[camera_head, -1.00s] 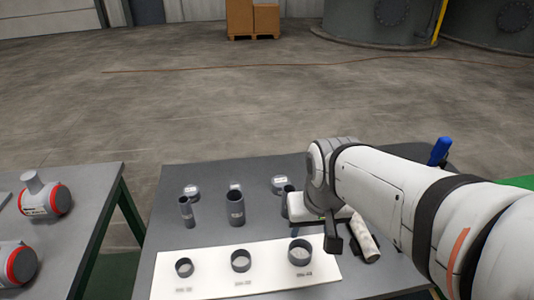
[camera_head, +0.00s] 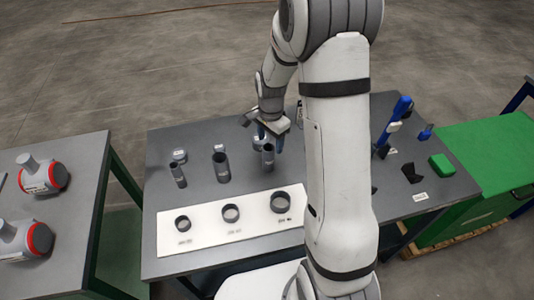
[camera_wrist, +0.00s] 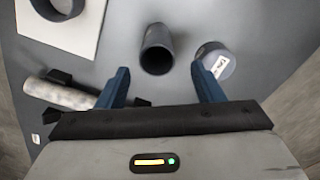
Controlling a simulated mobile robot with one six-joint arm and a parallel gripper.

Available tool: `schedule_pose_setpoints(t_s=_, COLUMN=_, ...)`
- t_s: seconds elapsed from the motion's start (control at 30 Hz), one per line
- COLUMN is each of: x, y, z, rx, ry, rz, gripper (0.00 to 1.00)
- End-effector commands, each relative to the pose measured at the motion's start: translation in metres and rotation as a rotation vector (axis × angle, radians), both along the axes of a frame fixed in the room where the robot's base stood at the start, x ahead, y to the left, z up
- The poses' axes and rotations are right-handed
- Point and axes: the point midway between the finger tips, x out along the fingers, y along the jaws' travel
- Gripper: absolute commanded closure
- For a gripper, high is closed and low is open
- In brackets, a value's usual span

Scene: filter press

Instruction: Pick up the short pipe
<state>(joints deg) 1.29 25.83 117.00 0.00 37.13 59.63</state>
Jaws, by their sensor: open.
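Several grey items stand on the dark table (camera_head: 200,135). Three are upright open pipes: a narrow one at left (camera_head: 178,174), a wider one in the middle (camera_head: 221,168) and one at right (camera_head: 268,157). Names are not readable, so I cannot tell from labels which is the short pipe. My gripper (camera_head: 273,134) is open and empty, pointing down just behind the right pipe. In the wrist view the right pipe (camera_wrist: 157,50) lies ahead of the gap between my blue fingers (camera_wrist: 165,72), with nothing held. A labelled round cap (camera_wrist: 214,63) is close to one fingertip.
A white board (camera_head: 170,235) with three dark rings lies in front. A light, mottled cylinder (camera_wrist: 58,92) lies in a dark holder beside my gripper. Another table with red-and-white fittings (camera_head: 42,175) is at left. Blue tools (camera_head: 400,108) and a green cabinet (camera_head: 490,150) are at right.

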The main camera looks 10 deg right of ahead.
Motion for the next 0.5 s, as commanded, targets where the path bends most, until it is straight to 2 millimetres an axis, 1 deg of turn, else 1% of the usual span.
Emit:
schedule_pose_setpoints(t_s=0.1, x=-0.002, y=0.001, z=-0.014, rx=0.0, ry=0.004, rz=0.001, gripper=0.39)
schedule_pose_setpoints(t_s=0.27, x=-0.005, y=0.005, z=-0.03, rx=0.0, ry=0.006, rz=0.004, gripper=0.39)
schedule_pose_setpoints(t_s=0.4, x=-0.009, y=0.01, z=-0.05, rx=0.0, ry=0.006, rz=0.004, gripper=0.39)
schedule_pose_setpoints(t_s=0.5, x=-0.008, y=0.009, z=-0.062, rx=0.0, ry=0.004, rz=0.004, gripper=0.39)
